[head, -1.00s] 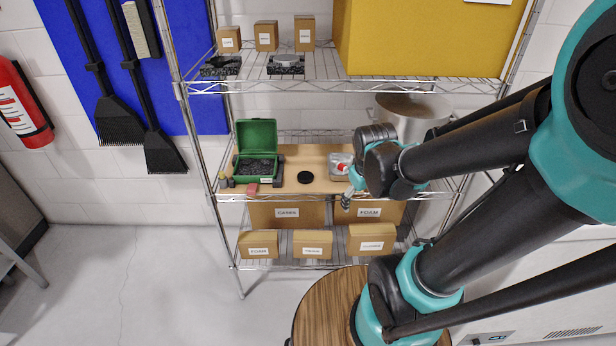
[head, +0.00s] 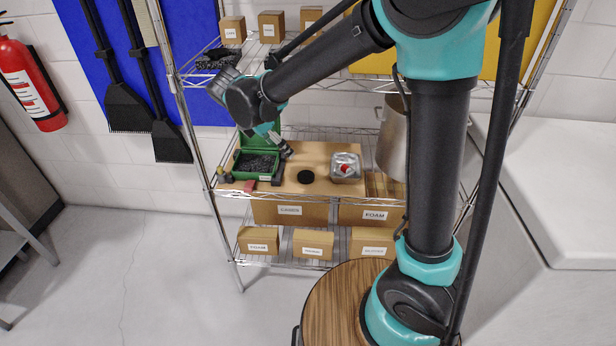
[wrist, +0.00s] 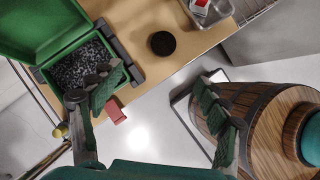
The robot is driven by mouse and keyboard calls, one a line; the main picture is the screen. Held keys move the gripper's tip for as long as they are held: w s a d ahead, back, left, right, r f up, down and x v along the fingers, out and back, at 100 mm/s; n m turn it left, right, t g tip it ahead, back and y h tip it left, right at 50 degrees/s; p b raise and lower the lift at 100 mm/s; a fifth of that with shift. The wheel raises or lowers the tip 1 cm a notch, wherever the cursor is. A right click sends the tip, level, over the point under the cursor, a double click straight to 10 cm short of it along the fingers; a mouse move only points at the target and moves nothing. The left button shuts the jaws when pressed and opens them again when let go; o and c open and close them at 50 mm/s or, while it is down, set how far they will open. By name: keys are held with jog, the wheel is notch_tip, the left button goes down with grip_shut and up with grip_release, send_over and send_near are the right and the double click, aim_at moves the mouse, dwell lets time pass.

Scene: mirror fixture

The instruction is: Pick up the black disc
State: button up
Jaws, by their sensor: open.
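The black disc (head: 305,176) lies flat on the wooden board of the middle shelf, between the green case and the metal tray. In the wrist view the disc (wrist: 163,43) sits above and between my fingertips, farther off on the board. My gripper (wrist: 158,98) is open and empty, its two green-padded fingers wide apart. In the head view my gripper (head: 284,152) hangs above the shelf near the open green case (head: 257,163), up and left of the disc. The gripper is partly hidden by my wrist there.
The green case (wrist: 83,62) holds dark grey foam or granules, its lid up. A metal tray (head: 346,167) with a red-and-white item stands right of the disc. A red block (wrist: 116,111) lies at the board's front edge. Shelf posts and the upper shelf surround the space.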

send_near(305, 176)
jog(key=x, duration=0.2)
jog(key=shift+w+f, duration=0.25)
jog(key=shift+w, duration=0.2)
jog(key=shift+s+x, duration=0.15)
jog(key=shift+x, duration=1.15)
jog(key=shift+s+x, duration=0.2)
jog(key=shift+x, duration=1.15)
jog(key=shift+d, duration=0.15)
jog(key=shift+c, duration=0.2)
jog(key=c, duration=1.3)
